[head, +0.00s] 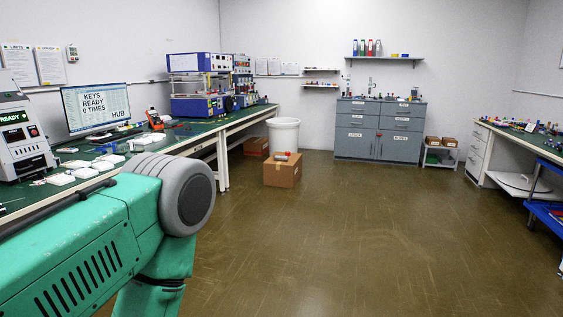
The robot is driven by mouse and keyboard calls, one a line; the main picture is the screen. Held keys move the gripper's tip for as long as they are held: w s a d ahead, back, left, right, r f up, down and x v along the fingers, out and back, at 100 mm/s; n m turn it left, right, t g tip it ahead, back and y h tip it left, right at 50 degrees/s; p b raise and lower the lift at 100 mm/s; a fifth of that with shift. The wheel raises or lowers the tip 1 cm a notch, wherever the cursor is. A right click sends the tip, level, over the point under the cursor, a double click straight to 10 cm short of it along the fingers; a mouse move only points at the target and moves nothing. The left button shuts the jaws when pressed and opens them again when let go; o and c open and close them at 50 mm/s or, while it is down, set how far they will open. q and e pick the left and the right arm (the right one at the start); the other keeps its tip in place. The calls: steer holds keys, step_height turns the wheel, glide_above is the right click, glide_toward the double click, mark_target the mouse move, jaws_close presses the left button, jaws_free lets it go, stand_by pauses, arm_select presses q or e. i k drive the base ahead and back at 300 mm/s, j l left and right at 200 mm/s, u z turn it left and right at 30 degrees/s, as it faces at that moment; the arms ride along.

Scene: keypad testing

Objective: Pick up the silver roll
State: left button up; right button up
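A small roll-shaped object (283,156) with red and pale parts lies on top of a cardboard box on the floor near the middle. It is too small to tell whether it is the silver roll. No other silver roll can be made out. My green left arm fills the lower left and hides part of the left bench. Neither of my grippers is in view.
A green-topped bench (235,114) with a monitor (97,106) and white keypads runs along the left. The cardboard box (283,174) stands by a white bin (283,136). Grey cabinets (379,129) are at the back, another bench (530,142) right. The middle floor is clear.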

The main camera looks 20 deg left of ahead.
mark_target(276, 157)
steer(key=i, duration=5.7)
steer(key=i+u, duration=0.2)
steer(key=i, duration=1.75)
steer(key=i+u, duration=0.4)
steer(key=i, duration=1.55)
steer(key=i+u, duration=0.35)
steer(key=i+l+u, duration=0.45)
steer(key=i+u, duration=0.4)
steer(key=u, duration=0.3)
steer(key=i+l+u, duration=0.15)
steer(key=u, duration=0.35)
steer(key=i+l+u, duration=0.15)
steer(key=u, duration=0.35)
steer(key=i+l+u, duration=0.1)
steer(key=l+u, duration=0.2)
steer(key=u, duration=0.2)
